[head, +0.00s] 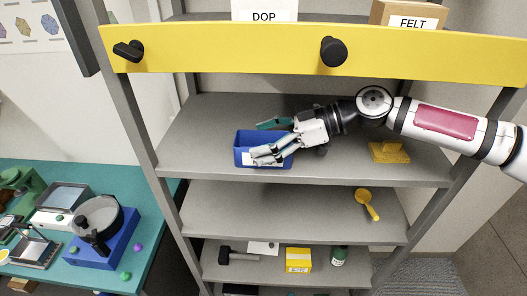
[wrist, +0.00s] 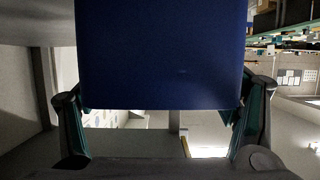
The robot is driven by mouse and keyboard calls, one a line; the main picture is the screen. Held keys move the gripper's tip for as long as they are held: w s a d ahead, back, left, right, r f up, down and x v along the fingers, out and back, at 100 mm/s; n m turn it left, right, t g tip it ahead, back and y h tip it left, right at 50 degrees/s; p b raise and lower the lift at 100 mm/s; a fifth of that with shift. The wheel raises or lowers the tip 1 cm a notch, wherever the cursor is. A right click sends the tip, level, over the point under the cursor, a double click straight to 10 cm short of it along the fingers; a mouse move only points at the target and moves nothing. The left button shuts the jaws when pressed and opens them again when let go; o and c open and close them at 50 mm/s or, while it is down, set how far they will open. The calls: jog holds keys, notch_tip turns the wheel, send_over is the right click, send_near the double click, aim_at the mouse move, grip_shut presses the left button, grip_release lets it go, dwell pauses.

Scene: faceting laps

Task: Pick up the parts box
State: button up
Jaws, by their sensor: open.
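The parts box is a blue open bin (head: 241,157) with a pale label on its front, standing on the grey shelf below the yellow beam. My gripper (head: 268,140) is at the box in the head view, with one finger in front of it and the other behind its top edge. In the wrist view a blue wall of the box (wrist: 160,60) fills the upper middle, between the two spread fingers. The fingers are open; I cannot tell whether either touches the box. My gripper hides part of the box's right side and interior.
A yellow block-like item (head: 388,152) sits to the right on the same grey shelf (head: 200,125). The yellow beam (head: 230,50) with black knobs crosses above. A yellow scoop (head: 367,204) lies one shelf down. A teal bench (head: 150,205) with machines stands left.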

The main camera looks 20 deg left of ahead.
jog(key=c, duration=1.4)
jog(key=shift+o, duration=0.2)
